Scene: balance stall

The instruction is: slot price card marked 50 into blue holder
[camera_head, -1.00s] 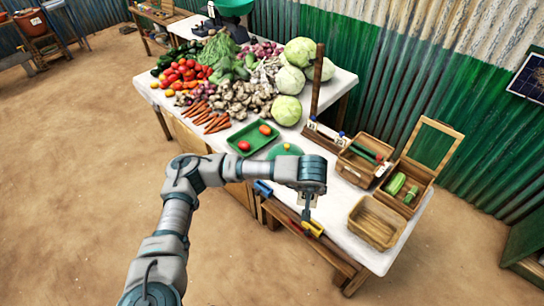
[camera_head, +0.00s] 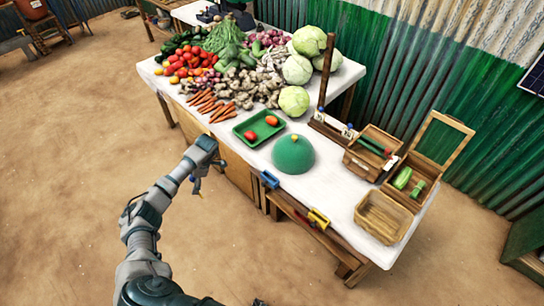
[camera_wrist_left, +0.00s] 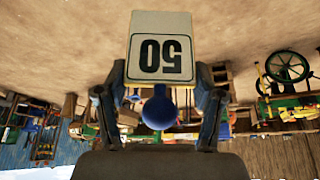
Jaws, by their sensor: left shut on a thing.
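My left gripper (camera_head: 197,190) is in front of the table's front edge, left of the blue holder (camera_head: 269,180) and apart from it. In the left wrist view the gripper (camera_wrist_left: 160,90) is shut on a white price card (camera_wrist_left: 160,47). The card reads 50 upside down in that view, with a blue knob (camera_wrist_left: 159,108) between the fingers. In the head view the card is too small to make out. The blue holder sits at the table's front edge. My right gripper is not in view.
A yellow holder (camera_head: 318,218) and a red piece (camera_head: 305,213) sit along the front ledge, right of the blue holder. A green dome (camera_head: 293,154), a green tray (camera_head: 240,133) and a wooden basket (camera_head: 366,222) stand on the table. Open floor lies left.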

